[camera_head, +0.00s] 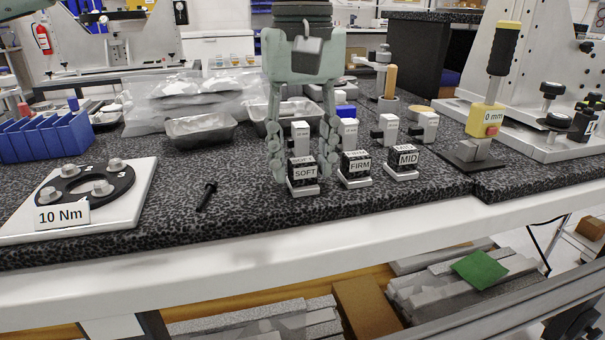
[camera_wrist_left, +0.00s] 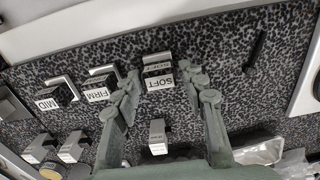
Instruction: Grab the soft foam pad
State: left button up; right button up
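The soft foam pad (camera_head: 304,174) is a small dark speckled block labelled SOFT on a white base, near the front of the speckled bench. It also shows in the left wrist view (camera_wrist_left: 158,76), between and just beyond the fingertips. My left gripper (camera_head: 302,158) points down over it, open, with one finger to each side. A gap shows on both sides of the block in the left wrist view, and I cannot see any contact. The similar FIRM block (camera_head: 355,164) and MID block (camera_head: 402,160) stand to its right. My right gripper is not in view.
The FIRM block is close to my right-hand finger. Small grey-white blocks (camera_head: 388,128) stand behind the row. A black bolt (camera_head: 207,196) and a 10 Nm plate (camera_head: 130,190) are to the left. Metal trays (camera_head: 200,130) are behind.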

pick_arm(q)
jog(key=c, duration=0.8)
